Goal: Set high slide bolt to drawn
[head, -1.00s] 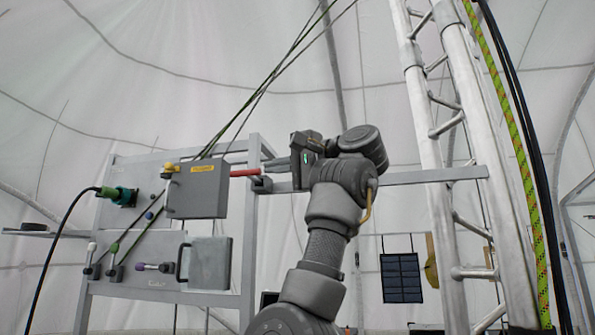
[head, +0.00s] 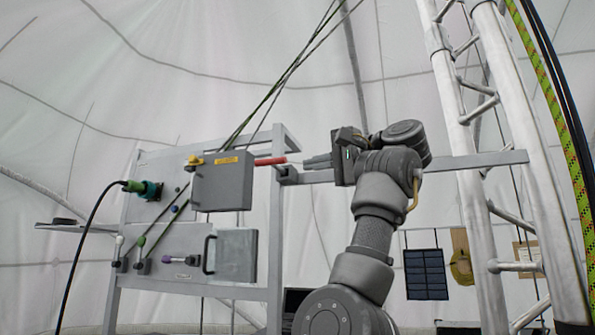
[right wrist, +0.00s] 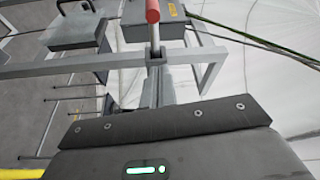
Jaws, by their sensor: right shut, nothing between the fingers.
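A red-handled metal rod (head: 270,161), which looks like the high slide bolt, sits by a small dark bracket (head: 288,175) at the top of the grey frame. Its red grip (right wrist: 152,12) and bare silver shaft also show at the top of the right wrist view. My right gripper (head: 308,163) is shut and empty, its fingers pointing left toward the rod from the right, with a small gap. The fingers also show in the right wrist view (right wrist: 157,85), below the bracket and in line with the rod. I cannot tell the bolt's setting. My left gripper is not in view.
A grey box with a yellow label (head: 221,181) hangs just left of the rod. Below it are a grey panel with a black handle (head: 235,254) and several small coloured knobs. A horizontal bar (head: 460,162) runs behind my arm to a metal truss (head: 470,150).

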